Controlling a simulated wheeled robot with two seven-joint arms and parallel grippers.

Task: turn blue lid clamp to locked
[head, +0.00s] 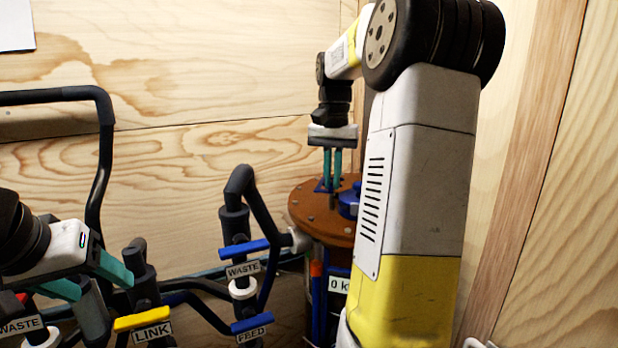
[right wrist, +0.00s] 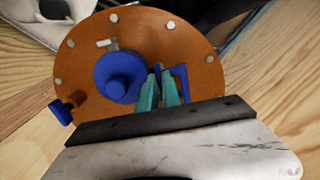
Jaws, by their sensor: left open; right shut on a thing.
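The round orange-brown lid (head: 305,222) sits on top of a drum-like housing; it also fills much of the right wrist view (right wrist: 205,50). A blue round knob (right wrist: 122,84) stands at its middle. A blue lid clamp (right wrist: 184,76) shows at the lid's near right, beside my right gripper (right wrist: 162,80). The right gripper (head: 333,182) points down with its teal fingers nearly together, shut on the blue clamp; the fingers hide the gripped part. My left gripper (head: 98,275) is open and apart from the lid, at the lower left.
Another blue clamp-like piece (right wrist: 64,110) sits at the lid's left edge. Pipes with a blue WASTE valve handle (head: 245,247), a blue FEED handle (head: 251,324) and a yellow LINK handle (head: 142,319) stand left of the housing. Wooden walls close in behind and right.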

